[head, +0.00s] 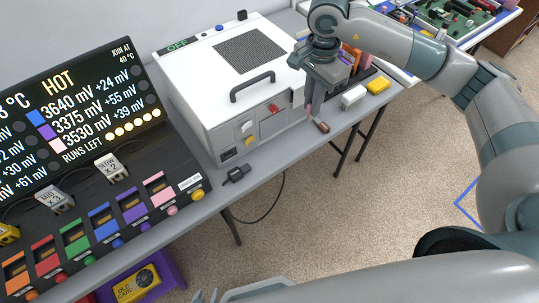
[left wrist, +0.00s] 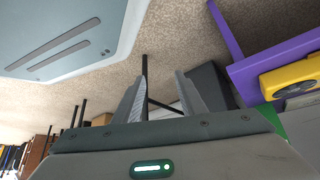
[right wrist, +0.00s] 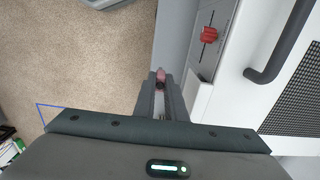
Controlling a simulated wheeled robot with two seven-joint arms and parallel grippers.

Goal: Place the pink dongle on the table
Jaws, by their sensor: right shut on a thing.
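The pink dongle (head: 309,109) is between the fingertips of my right gripper (head: 310,103), above the grey table (head: 275,152) near its front edge, just right of the white box. In the right wrist view the dongle's pink end (right wrist: 161,75) sticks out past the right gripper's fingertips (right wrist: 161,84), which are shut on it. Whether it touches the table I cannot tell.
A white box (head: 193,103) with a handle and red switch stands beside the right gripper. A small brown piece (head: 321,126) lies at the table edge. White (head: 354,96) and yellow (head: 378,85) blocks sit to the right. A display panel with colored slots (head: 117,222) fills the left.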

